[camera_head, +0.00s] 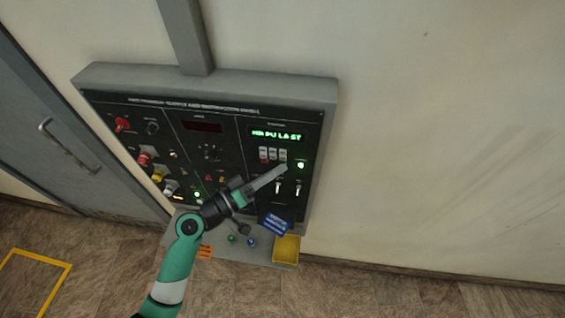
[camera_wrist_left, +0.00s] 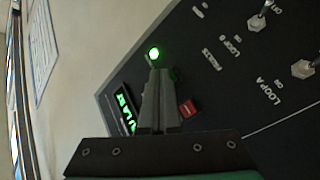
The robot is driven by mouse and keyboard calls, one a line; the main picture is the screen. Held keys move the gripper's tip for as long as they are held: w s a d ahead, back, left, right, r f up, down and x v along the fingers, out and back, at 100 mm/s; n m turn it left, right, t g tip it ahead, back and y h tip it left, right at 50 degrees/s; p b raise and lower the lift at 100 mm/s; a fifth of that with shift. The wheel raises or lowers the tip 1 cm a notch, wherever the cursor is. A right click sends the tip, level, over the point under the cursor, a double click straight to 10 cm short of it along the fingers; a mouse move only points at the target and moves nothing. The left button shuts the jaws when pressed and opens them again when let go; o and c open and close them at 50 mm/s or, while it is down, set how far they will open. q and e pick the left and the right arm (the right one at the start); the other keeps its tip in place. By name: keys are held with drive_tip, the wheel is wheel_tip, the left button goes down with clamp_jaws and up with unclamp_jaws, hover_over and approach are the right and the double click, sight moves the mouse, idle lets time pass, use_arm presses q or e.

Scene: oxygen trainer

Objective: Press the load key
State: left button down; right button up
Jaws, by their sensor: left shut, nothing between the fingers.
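A block of small keys (camera_head: 272,154), pale with a red one at its left, sits under the green-lit display (camera_head: 277,135) on the control panel. I cannot read which is the load key. My left gripper (camera_head: 283,168) is shut and empty, its fingertips just below the right end of the key block. In the left wrist view the shut fingers (camera_wrist_left: 158,72) point at the panel, with the red key (camera_wrist_left: 188,108) beside them and the display (camera_wrist_left: 126,108) on the other side. The fingers hide the other keys; contact cannot be told. My right gripper is not in view.
Toggle switches (camera_head: 278,188) sit below the keys. A yellow tray (camera_head: 286,249) is on the lower shelf. The wall at right is clear.

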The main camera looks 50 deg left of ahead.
use_arm(q)
drive_tip(key=shift+s+d, duration=0.4)
drive_tip(key=shift+s, duration=0.15)
drive_tip(key=s+d, duration=0.1)
drive_tip(key=s, duration=0.1)
drive_tip(key=s+d, duration=0.2)
idle(0.4)
idle(0.6)
